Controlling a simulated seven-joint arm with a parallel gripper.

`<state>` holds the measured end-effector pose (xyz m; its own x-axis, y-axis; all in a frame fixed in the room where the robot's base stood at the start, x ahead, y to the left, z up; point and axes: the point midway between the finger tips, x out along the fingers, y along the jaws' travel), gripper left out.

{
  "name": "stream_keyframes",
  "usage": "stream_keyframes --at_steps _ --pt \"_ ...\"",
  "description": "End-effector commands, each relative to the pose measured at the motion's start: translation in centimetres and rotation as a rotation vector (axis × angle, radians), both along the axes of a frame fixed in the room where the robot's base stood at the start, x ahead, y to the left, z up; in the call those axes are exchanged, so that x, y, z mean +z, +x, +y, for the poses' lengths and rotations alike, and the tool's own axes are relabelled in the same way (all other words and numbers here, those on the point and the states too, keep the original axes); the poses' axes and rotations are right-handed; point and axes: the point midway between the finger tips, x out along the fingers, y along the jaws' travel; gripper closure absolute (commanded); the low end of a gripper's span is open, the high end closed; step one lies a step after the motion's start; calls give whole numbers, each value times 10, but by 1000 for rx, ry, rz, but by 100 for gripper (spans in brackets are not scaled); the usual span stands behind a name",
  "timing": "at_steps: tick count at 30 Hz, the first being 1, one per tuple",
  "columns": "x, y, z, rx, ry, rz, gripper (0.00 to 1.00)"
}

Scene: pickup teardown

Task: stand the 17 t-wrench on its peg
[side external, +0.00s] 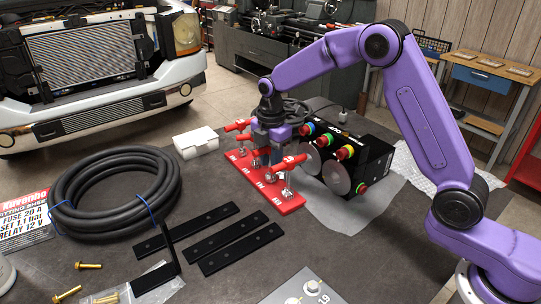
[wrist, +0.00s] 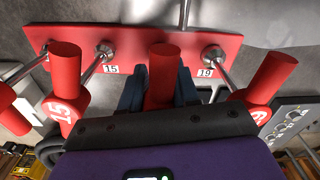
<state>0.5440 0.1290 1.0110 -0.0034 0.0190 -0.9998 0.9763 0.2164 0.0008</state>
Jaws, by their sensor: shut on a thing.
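My gripper (side external: 271,150) is above the red rack (side external: 289,204). In the wrist view its dark blue fingers (wrist: 160,90) are shut on the red handle of a T-wrench (wrist: 163,62). The number on this handle is hidden. It sits between the 15 T-wrench (wrist: 64,110) and the 19 T-wrench (wrist: 268,80), over the gap between the rack's 15 and 19 labels. The handle and fingers hide its shank and the peg there, so I cannot tell whether the wrench is seated. The neighbouring wrenches stand on the rack close beside the fingers.
A black machine with grey discs and coloured knobs (side external: 375,158) stands close right of the rack. A coiled black hose (side external: 115,190), black metal strips (side external: 240,250) and a white box (side external: 196,142) lie to the left. A grey plate marked 19 (side external: 310,290) is in front.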

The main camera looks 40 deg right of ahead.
Motion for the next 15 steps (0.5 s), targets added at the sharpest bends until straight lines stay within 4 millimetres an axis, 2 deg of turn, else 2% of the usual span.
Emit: stream_keyframes --at_steps 8,9,10,11,15 --pt "-1 0 0 0 0 -1 100" --pt "-1 0 0 0 0 -1 57" --pt "-1 0 0 0 0 -1 47" --pt "-1 0 0 0 0 -1 40" --pt "-1 0 0 0 0 -1 40"
